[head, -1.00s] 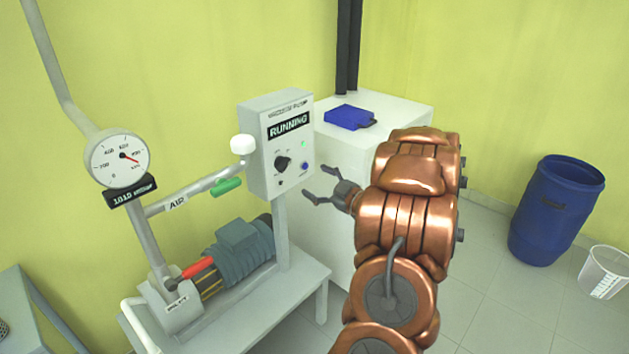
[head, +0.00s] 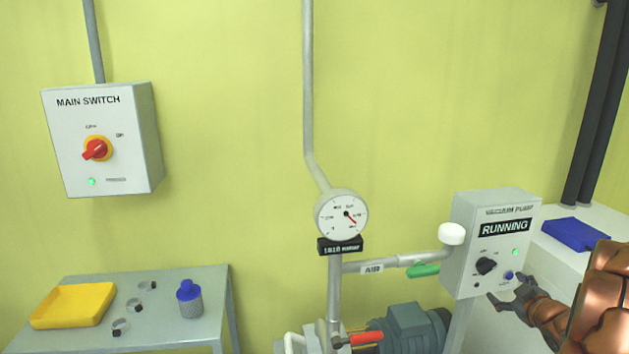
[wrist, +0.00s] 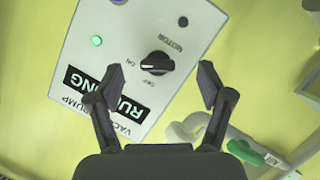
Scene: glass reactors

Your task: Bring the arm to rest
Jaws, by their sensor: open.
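My gripper (head: 507,290) is open and empty in the head view, in front of the lower right part of the vacuum pump control box (head: 492,243). My copper-coloured arm enters from the right edge. In the wrist view the open fingers of my gripper (wrist: 158,93) frame the box's black knob (wrist: 157,63), with the box face beyond them. The box has a lit green lamp and a sign reading RUNNING. I cannot tell from these views whether a finger touches the box.
A dial gauge (head: 341,215), a pipe with a green-handled valve (head: 422,270) and a pump motor (head: 416,330) stand left of the box. A blue object (head: 575,234) lies on the white cabinet. Further left are a main switch (head: 101,142) and a table (head: 215,290) with a yellow tray (head: 73,305).

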